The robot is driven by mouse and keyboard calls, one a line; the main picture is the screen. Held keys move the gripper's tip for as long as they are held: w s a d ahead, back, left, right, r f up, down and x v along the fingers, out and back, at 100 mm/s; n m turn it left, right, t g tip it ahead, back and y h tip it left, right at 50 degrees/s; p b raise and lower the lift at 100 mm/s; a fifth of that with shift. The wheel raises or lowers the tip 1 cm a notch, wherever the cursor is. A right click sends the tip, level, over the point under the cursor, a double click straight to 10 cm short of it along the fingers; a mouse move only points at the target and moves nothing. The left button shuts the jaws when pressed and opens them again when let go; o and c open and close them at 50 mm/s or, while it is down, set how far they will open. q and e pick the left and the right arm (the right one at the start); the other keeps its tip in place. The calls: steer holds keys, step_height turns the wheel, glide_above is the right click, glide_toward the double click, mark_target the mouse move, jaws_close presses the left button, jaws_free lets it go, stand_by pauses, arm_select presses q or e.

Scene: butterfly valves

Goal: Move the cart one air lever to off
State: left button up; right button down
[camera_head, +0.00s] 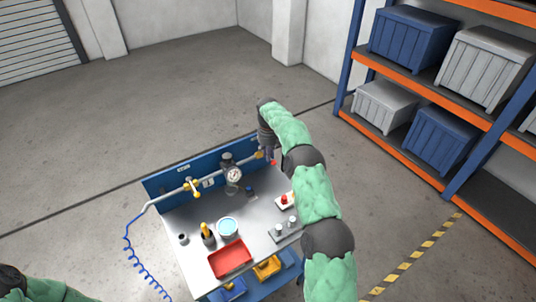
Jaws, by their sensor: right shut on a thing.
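The cart (262,202) has a grey top and a blue back panel (160,190) carrying an air pipe with a round gauge (233,175). A yellow valve (192,187) sits on the left part of the pipe. Another yellow valve fitting (260,154) is at the pipe's right end. My right gripper (269,156) is there, shut on the lever at that end, with a small red piece (273,162) showing beside the fingers. The gripper and wrist hide most of this lever, so its angle cannot be told. My left arm shows only at the bottom left; its gripper is out of view.
On the cart top are a red tray (230,259), a light-blue cup (227,228), a dark holder with a yellow-handled tool (207,236) and a red button box (284,201). A coiled blue hose (135,257) hangs left. Shelves (440,95) with bins stand right. Floor behind is clear.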

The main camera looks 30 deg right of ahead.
steer(key=shift+w+r, duration=0.1)
steer(key=c, duration=1.2)
jaws_free()
step_height(320, 180, up, 12)
